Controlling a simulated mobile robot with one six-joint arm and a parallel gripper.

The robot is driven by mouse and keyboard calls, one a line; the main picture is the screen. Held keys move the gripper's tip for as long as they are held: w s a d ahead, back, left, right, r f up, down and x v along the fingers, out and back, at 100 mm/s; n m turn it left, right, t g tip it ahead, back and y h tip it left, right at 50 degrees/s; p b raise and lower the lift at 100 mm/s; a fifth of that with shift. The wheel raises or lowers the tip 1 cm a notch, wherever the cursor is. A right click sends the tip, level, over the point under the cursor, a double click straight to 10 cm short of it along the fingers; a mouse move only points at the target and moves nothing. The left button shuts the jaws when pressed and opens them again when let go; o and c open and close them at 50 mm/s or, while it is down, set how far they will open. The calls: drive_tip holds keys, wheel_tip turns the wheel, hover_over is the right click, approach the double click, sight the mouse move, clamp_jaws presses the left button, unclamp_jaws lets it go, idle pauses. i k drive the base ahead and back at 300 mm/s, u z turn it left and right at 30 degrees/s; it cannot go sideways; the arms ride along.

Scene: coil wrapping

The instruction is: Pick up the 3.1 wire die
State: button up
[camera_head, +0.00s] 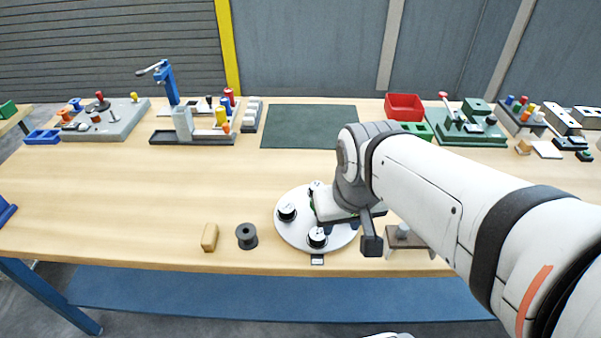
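A round white plate (294,238) sits near the front edge of the table. On it stand small black dies with white tops: one at the left (287,211), one at the front (317,236), and one at the back (315,187), partly covered by my arm. Their markings are too small to read, so I cannot tell which is the 3.1 die. My gripper (342,226) is low over the right side of the plate. Its fingers and anything between them are mostly hidden behind its body.
A dark spool (247,236) and a tan block (209,237) lie left of the plate. A small grey stand (404,240) is to its right. A dark green mat (310,127), a red bin (404,107) and fixtures line the back. The table's left middle is clear.

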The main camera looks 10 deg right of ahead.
sight(317, 238)
drive_tip(key=z, duration=0.6)
drive_tip(key=k, duration=1.15)
drive_tip(key=u, duration=0.65)
drive_tip(key=i, duration=1)
drive_tip(key=u, duration=0.05)
